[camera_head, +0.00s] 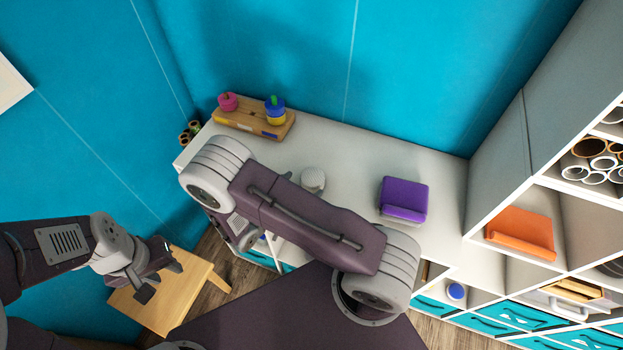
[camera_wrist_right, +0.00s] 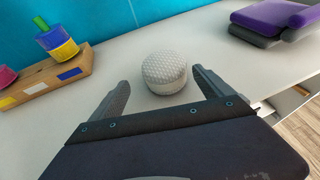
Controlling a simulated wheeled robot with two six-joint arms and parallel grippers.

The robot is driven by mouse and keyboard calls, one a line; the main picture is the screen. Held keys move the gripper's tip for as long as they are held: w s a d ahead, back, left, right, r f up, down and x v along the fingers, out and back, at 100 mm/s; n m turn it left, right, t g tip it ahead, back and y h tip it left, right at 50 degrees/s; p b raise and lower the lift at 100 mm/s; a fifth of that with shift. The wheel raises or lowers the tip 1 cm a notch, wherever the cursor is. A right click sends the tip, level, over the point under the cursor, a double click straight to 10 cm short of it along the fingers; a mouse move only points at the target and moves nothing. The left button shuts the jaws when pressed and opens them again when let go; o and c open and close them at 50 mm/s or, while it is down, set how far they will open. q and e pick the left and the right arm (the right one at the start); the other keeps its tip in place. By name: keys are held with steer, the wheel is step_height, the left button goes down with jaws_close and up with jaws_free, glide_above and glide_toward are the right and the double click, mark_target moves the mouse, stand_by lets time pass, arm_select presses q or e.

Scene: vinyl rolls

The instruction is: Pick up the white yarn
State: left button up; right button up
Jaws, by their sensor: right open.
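The white yarn (camera_head: 312,179) is a round, textured ball standing on the white counter (camera_head: 350,150). In the right wrist view the yarn (camera_wrist_right: 165,72) sits just ahead of my right gripper (camera_wrist_right: 160,84), in line with the gap between its fingers. The right gripper is open and holds nothing. My left gripper (camera_head: 162,278) is at the lower left over a wooden stool, fingers apart and empty.
A wooden rack (camera_head: 240,120) with pink, blue and yellow spools stands at the back left of the counter. A purple item (camera_head: 404,199) lies to the right of the yarn. Shelves with an orange item (camera_head: 520,233) and rolls line the right. A wooden stool (camera_head: 180,295) stands lower left.

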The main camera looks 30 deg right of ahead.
mark_target(317, 176)
steer(key=x, duration=0.3)
steer(key=shift+s, duration=0.1)
steer(key=shift+d+r+p, duration=0.15)
steer(key=shift+d+p, duration=0.15)
steer(key=shift+p, duration=0.2)
steer(key=x, duration=0.2)
steer(key=p+x, duration=0.1)
steer(key=x, duration=0.1)
steer(key=shift+s+d+r, duration=0.1)
steer(key=shift+s+d, duration=0.05)
steer(key=shift+s, duration=0.1)
steer(key=shift+w+d+f, duration=0.15)
steer(key=shift+d+f, duration=0.1)
steer(key=shift+d, duration=0.05)
steer(key=shift+a+r, duration=0.1)
steer(key=shift+a, duration=0.1)
steer(key=c, duration=1.5)
steer(key=shift+o, duration=0.2)
steer(key=shift+d, duration=0.1)
